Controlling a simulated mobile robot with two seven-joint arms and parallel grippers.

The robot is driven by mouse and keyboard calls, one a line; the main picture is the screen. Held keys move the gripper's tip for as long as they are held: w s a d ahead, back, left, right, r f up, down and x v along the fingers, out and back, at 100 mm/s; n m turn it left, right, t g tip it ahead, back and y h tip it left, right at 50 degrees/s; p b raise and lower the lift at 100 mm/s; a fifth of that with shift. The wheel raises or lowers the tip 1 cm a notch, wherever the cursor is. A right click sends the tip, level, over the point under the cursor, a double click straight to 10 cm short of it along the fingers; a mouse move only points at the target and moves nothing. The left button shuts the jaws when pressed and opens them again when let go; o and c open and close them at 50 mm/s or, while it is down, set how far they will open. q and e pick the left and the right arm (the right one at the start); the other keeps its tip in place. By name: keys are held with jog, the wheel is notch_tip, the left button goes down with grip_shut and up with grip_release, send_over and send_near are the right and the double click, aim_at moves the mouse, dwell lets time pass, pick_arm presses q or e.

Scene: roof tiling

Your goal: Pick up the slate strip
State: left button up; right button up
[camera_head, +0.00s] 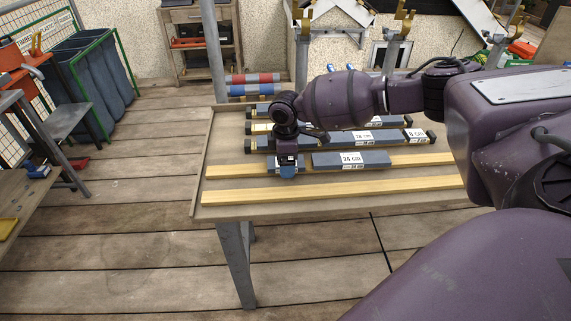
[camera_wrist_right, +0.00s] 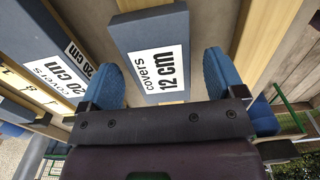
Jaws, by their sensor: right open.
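A short blue-grey slate strip (camera_wrist_right: 150,32) with a white label "covers 12 cm" lies in the right wrist view. My right gripper (camera_wrist_right: 160,85) is open, with one blue finger on each side of the strip's labelled end. The strip lies between the fingers, with a gap visible beside the right one; I cannot tell whether the left one touches it. In the head view my right gripper (camera_head: 288,171) is low over the table and hides most of this strip. A longer slate strip (camera_head: 376,157) marked "24 cm" lies just to its right. My left gripper is not in view.
The strips lie on a wooden table (camera_head: 215,142). A yellow batten (camera_head: 330,189) runs along its front, another (camera_head: 228,171) lies behind it. More slate strips in dark-ended holders (camera_head: 340,137) lie farther back. Bins (camera_head: 95,70) stand at far left.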

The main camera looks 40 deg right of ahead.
jog(key=c, duration=1.1)
